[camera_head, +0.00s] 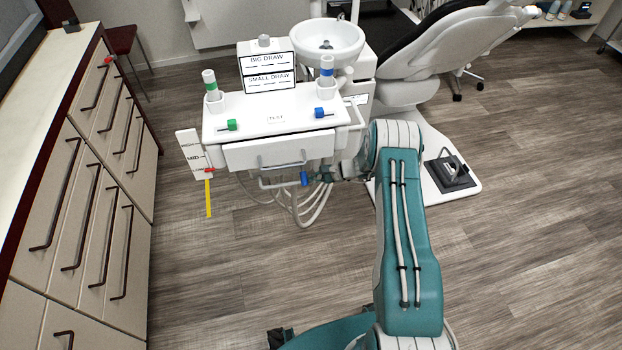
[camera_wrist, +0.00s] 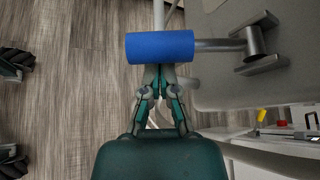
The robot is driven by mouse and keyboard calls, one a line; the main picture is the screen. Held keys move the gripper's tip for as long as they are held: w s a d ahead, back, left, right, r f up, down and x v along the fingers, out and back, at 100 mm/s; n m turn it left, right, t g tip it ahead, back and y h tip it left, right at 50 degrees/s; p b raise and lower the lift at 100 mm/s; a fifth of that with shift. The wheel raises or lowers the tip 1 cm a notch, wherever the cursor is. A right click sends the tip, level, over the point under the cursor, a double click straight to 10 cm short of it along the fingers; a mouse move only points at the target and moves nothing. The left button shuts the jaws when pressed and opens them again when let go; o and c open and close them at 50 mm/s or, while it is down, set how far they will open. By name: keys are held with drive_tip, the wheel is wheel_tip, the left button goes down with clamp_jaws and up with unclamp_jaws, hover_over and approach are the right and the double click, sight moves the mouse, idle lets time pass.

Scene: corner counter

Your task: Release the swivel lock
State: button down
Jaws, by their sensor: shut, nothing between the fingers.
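A blue cylindrical grip (camera_wrist: 160,47) sits on the end of a metal rod (camera_wrist: 218,46) that runs to a bracket under the dental tray unit. It looks like the swivel lock's lever, though no label confirms this. In the head view the blue grip (camera_head: 304,179) is under the front of the tray. My gripper (camera_wrist: 160,72) is shut and empty, its fingertips right at the near edge of the blue grip. I cannot tell whether they touch it. In the head view my gripper (camera_head: 323,176) is small and partly hidden just right of the grip.
The white tray unit (camera_head: 270,119) carries green and blue sliders, two tubes and draw signs. A yellow-tipped scale (camera_head: 190,155) hangs at its left. Hoses (camera_head: 298,208) loop below. The dental chair (camera_head: 450,45) stands right, drawers (camera_head: 90,190) left. Floor between is clear.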

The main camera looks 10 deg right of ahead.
drive_tip(key=shift+s+r, duration=0.4)
drive_tip(key=shift+r, duration=0.2)
idle(0.5)
drive_tip(key=shift+s+r, duration=0.2)
drive_tip(key=shift+r, duration=0.5)
drive_tip(key=shift+s+r, duration=0.2)
drive_tip(key=shift+r, duration=0.45)
drive_tip(key=shift+s+r, duration=0.2)
drive_tip(key=shift+r, duration=0.5)
drive_tip(key=v, duration=1.2)
